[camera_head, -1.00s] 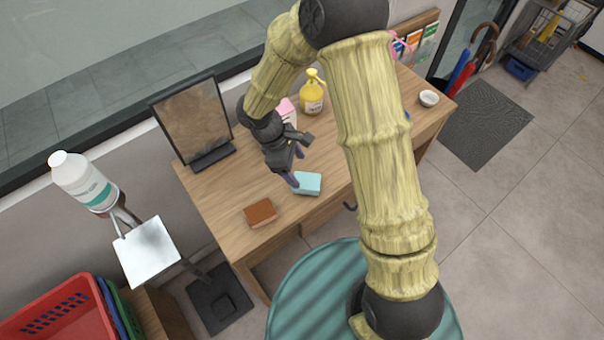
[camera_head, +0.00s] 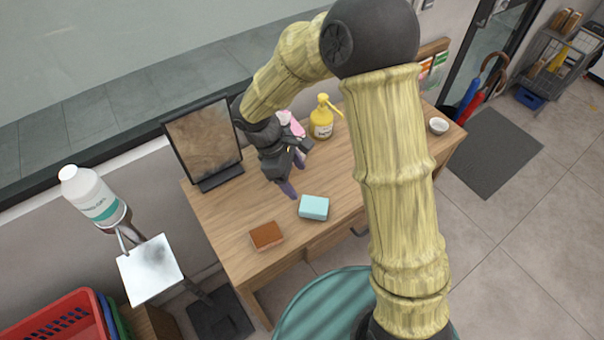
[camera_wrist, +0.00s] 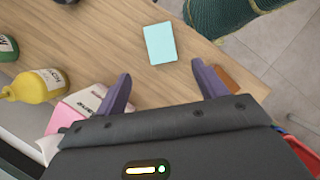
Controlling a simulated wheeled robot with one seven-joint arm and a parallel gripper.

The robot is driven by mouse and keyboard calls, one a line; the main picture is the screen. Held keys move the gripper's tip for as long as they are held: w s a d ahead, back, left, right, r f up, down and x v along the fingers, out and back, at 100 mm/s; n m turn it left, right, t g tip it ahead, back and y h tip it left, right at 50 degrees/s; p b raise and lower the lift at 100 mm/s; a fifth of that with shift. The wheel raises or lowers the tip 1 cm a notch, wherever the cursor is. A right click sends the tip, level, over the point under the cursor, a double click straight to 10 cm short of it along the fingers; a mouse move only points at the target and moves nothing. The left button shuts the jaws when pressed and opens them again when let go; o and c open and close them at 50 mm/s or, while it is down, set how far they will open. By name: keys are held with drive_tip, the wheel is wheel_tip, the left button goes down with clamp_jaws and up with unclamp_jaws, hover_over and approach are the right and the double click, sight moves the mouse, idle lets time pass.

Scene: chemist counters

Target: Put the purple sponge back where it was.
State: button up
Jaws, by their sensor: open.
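I see no purple sponge in either view; the only purple is on my gripper's fingers. A light blue sponge (camera_head: 313,208) lies flat near the front edge of the wooden desk, and it also shows in the wrist view (camera_wrist: 159,42). An orange-brown sponge (camera_head: 266,236) lies to its left; in the wrist view it is partly hidden behind the right finger (camera_wrist: 228,80). My gripper (camera_head: 293,177) is open and empty above the desk, behind and left of the blue sponge. In the wrist view the blue sponge is ahead of the spread fingers, apart from them.
A yellow pump bottle (camera_head: 322,118), a pink-and-white item (camera_head: 292,124) and a white bowl (camera_head: 438,125) stand farther back on the desk (camera_head: 225,215). A dark framed panel (camera_head: 203,143) stands at the left. Desk between the sponges and panel is clear.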

drive_tip(key=shift+d, duration=0.1)
drive_tip(key=s+d+r+m+t+y, duration=0.1)
drive_tip(key=s+d+r+m+y, duration=0.1)
drive_tip(key=d+m, duration=0.6)
drive_tip(key=s+d+r+m+t+y, duration=0.2)
drive_tip(key=s+d+r+m, duration=0.2)
drive_tip(key=d+m, duration=0.3)
drive_tip(key=shift+s+d+r+m, duration=0.15)
drive_tip(key=shift+s+d+m, duration=0.3)
drive_tip(key=shift+d, duration=0.4)
drive_tip(key=shift+s, duration=0.1)
